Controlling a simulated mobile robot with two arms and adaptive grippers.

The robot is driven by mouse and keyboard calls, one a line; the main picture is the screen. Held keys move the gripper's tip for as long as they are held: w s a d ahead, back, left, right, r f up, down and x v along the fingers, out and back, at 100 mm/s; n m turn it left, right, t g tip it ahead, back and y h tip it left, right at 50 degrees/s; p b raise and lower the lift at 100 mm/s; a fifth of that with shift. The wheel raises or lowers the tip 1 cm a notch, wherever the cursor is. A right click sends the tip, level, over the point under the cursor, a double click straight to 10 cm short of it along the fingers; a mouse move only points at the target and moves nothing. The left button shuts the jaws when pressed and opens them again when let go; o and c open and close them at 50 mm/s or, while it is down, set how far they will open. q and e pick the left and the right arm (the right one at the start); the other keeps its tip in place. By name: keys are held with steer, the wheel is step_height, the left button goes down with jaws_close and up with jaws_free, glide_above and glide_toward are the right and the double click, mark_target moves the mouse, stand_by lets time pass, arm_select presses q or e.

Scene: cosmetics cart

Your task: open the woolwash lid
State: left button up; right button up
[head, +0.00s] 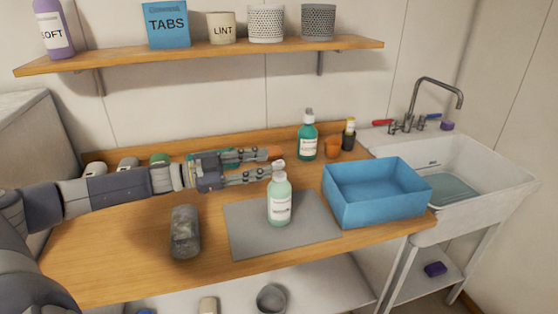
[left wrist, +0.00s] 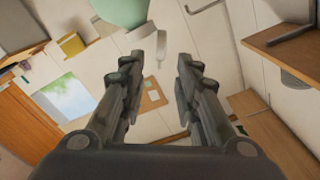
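A pale green bottle (head: 280,205) with a white cap (head: 279,169) stands upright on a grey mat (head: 245,240); its label is too small to read, so I cannot confirm it is the woolwash. A darker teal bottle (head: 308,142) with a light top stands farther back. My left gripper (head: 268,165) reaches in from the left at cap height, its fingertips close to the pale bottle's cap. It is open, with an empty gap between the fingers in the left wrist view (left wrist: 165,65). A pale green rounded shape (left wrist: 120,10), probably the bottle, shows at that view's top. My right gripper is not in view.
A blue bin (head: 375,205) stands right of the mat, before a white sink (head: 480,170). A grey cylinder (head: 186,232) is left of the mat. An orange cup (head: 332,147) and dark bottle (head: 349,136) stand at the back. The front left counter is clear.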

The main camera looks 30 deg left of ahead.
mark_target(279, 161)
arm_select(q)
steer(key=p+x, duration=0.1)
steer(key=x, duration=0.3)
steer(key=shift+r, duration=0.15)
steer(key=shift+w+d+p, duration=0.4)
steer(key=shift+w+d, duration=0.1)
steer(key=shift+w, duration=0.05)
jaws_close()
